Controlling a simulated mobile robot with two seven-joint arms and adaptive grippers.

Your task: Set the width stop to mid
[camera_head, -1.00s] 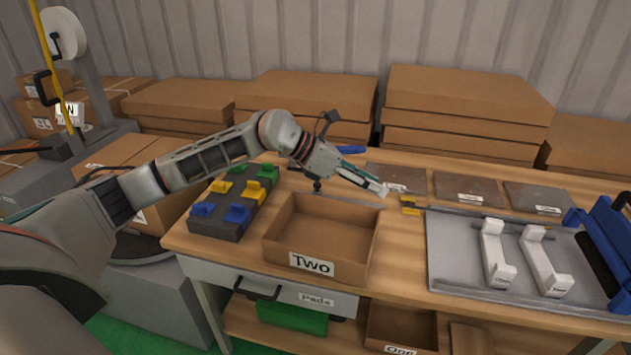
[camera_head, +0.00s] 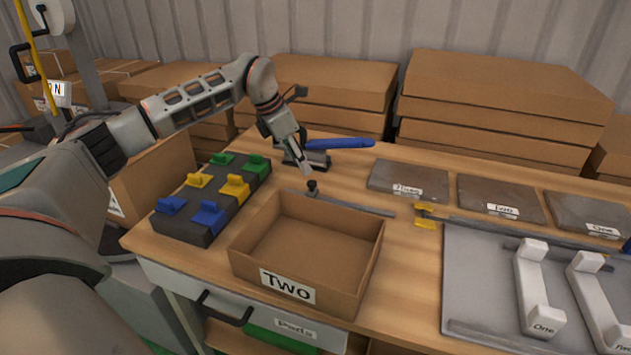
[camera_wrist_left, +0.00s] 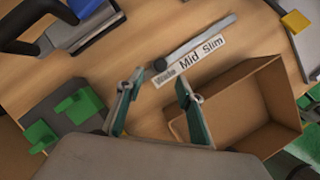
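The width stop is a small black knob (camera_head: 312,186) at the left end of a thin grey rail (camera_head: 355,204) behind the "Two" box. In the left wrist view the knob (camera_wrist_left: 160,64) sits by the "Wide" end of a label strip (camera_wrist_left: 190,62) reading Wide, Mid, Slim. My left gripper (camera_head: 306,170) points down just above and behind the knob. In the left wrist view its fingers (camera_wrist_left: 160,80) are apart, with the knob just beyond and between the tips; I cannot tell whether they touch it. My right gripper is not in view.
An open cardboard box labelled Two (camera_head: 305,255) stands in front of the rail. A dark block with coloured clips (camera_head: 215,200) is at left. A blue-handled tool (camera_head: 335,143) lies behind the gripper. Dark plates (camera_head: 410,180) and a grey tray (camera_head: 480,290) are at right.

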